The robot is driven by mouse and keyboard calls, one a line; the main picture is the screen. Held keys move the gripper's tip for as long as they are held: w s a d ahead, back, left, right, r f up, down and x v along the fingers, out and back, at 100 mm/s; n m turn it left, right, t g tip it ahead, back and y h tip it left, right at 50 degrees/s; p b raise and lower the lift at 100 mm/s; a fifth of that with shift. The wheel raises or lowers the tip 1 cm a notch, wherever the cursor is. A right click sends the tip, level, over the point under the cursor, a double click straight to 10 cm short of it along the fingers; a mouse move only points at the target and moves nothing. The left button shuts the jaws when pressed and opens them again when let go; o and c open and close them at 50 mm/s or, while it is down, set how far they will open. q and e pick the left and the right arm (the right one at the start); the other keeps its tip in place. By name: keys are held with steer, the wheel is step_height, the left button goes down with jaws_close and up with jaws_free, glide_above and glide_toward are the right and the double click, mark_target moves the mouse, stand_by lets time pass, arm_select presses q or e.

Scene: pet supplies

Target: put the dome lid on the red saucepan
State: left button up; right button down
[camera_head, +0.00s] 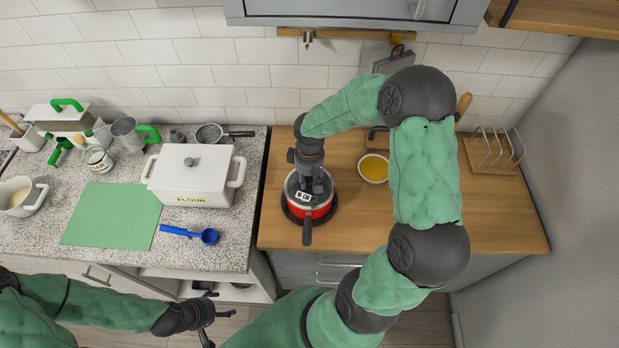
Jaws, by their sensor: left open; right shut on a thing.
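The red saucepan (316,212) stands on a dark round base on the wooden counter, its dark handle pointing toward me. The dome lid (294,186) is grey and sits at the pan's mouth, mostly hidden by my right gripper. My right gripper (307,187) comes from above and is shut on the dome lid, directly over the pan. I cannot tell whether the lid rests fully on the rim. My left gripper (208,312) is open and empty, low in front of the left counter, far from the pan.
A yellow-filled bowl (373,168) stands right of the pan. A wire rack (498,150) is at the far right. The speckled left counter holds a white flour box (196,173), a green mat (112,215) and a blue scoop (190,234). The front right wooden counter is clear.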

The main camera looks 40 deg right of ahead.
steer(key=c, duration=0.7)
jaws_free()
step_height(320, 180, up, 12)
stand_by(0.5)
